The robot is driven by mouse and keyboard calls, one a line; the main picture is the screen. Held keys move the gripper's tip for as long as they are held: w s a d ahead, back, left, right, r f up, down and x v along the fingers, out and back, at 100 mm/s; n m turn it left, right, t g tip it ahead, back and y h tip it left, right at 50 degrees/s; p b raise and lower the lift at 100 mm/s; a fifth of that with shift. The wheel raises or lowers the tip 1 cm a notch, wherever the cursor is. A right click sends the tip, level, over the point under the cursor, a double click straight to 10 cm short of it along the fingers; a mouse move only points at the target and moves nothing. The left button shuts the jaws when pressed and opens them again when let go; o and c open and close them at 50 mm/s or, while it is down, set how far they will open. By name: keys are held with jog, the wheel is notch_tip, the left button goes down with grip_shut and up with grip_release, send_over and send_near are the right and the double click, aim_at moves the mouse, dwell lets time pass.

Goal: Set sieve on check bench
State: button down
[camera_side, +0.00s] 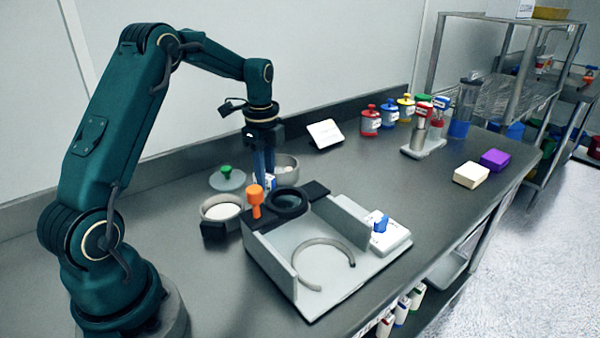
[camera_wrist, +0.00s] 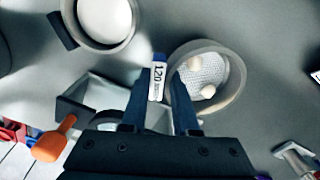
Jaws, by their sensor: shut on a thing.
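The sieve (camera_wrist: 228,72) is a round grey ring with a pale mesh floor and two white balls inside. In the side view the sieve (camera_side: 287,164) is just right of my fingertips. My gripper (camera_side: 264,178) points down and is shut on the sieve's tab, labelled 120 (camera_wrist: 157,85), which shows between the fingers in the wrist view. I cannot tell whether the sieve touches the bench top. Nothing is marked as the check bench; a grey walled fixture (camera_side: 322,285) with an open C-shaped ring stands in front, on the dark bench (camera_side: 400,180).
A pan of white powder (camera_side: 220,211) sits left of the fixture, before a green-knobbed lid (camera_side: 227,179). An orange knob (camera_side: 255,200) and black ring (camera_side: 289,201) stand at the fixture's back. Several coloured jars (camera_side: 370,122) are farther back. The bench right of centre is mostly clear.

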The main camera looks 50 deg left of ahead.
jog(key=shift+f, duration=1.9)
jog(key=shift+f, duration=0.1)
jog(key=c, duration=0.7)
grip_release()
jog(key=shift+o, duration=0.2)
